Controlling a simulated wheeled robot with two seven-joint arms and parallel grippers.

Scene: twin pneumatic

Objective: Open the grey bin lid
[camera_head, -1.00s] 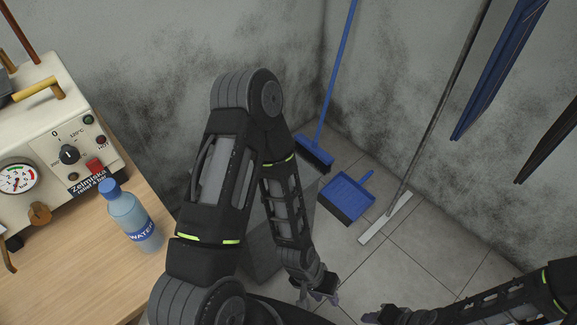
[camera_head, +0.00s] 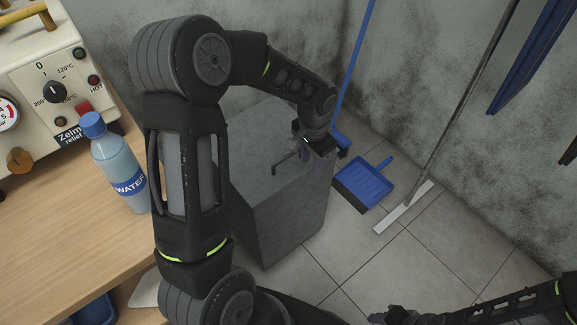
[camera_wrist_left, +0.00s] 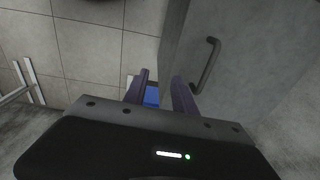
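The grey bin (camera_head: 285,225) stands on the floor beside the table. Its grey lid (camera_head: 255,135) looks flat and shut, partly hidden behind my left arm. A dark bar handle (camera_head: 284,163) sits on the lid, and the handle (camera_wrist_left: 209,66) also shows in the left wrist view. My left gripper (camera_head: 318,168) is over the right side of the bin, just right of the handle. In the left wrist view its two fingers (camera_wrist_left: 162,82) are apart with nothing between them. My right gripper (camera_head: 383,317) is at the bottom edge, far from the bin; its fingers are unclear.
A wooden table (camera_head: 50,215) on the left holds a water bottle (camera_head: 120,168) and a cream machine (camera_head: 45,75). The tiled floor in front is clear.

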